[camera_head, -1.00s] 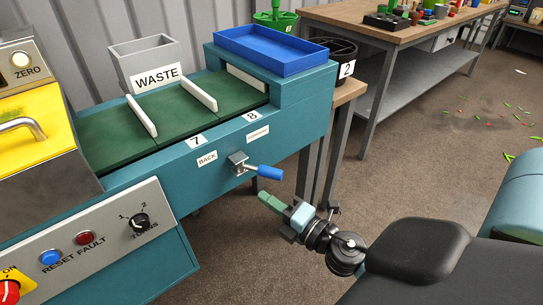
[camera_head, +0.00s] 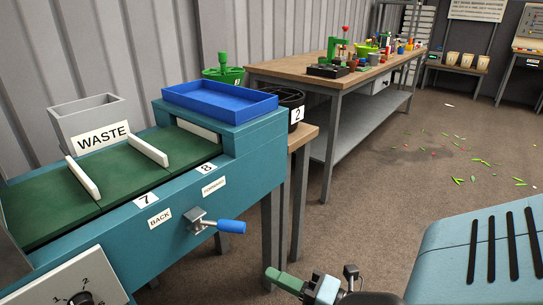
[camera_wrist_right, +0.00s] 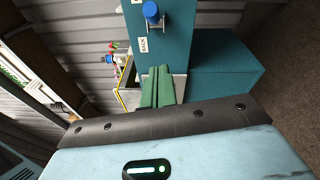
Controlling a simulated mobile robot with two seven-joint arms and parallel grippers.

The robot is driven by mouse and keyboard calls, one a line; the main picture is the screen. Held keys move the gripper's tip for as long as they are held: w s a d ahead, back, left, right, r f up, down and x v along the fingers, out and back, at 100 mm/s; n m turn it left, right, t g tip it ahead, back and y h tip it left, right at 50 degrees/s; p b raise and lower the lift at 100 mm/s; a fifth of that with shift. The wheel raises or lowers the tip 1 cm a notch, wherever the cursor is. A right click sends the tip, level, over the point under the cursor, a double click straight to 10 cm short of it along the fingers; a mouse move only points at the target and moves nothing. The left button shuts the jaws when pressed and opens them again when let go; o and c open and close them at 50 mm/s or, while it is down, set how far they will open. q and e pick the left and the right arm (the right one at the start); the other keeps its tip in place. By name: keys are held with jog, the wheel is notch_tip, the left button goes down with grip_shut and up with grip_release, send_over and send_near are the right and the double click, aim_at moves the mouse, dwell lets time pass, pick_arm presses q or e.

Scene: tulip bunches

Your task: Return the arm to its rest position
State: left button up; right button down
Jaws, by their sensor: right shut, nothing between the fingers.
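My right gripper (camera_head: 283,279) shows at the bottom of the head view, its green fingers shut and empty. It is in front of the teal conveyor machine (camera_head: 185,225), below and to the right of the lever with the blue handle (camera_head: 230,226), and apart from it. In the right wrist view the green fingers (camera_wrist_right: 157,86) lie together with nothing held. The blue lever handle (camera_wrist_right: 150,10) shows beyond them, near the BACK label. Most of my right arm is outside the head view. My left gripper is not in view.
A blue tray (camera_head: 221,100) sits on the machine's end, and a grey WASTE bin (camera_head: 88,118) stands behind the belt. A black bucket (camera_head: 289,103) marked 2 is on a small table. A workbench (camera_head: 300,68) stands behind. The floor (camera_head: 390,200) to the right is mostly open, with scattered green bits.

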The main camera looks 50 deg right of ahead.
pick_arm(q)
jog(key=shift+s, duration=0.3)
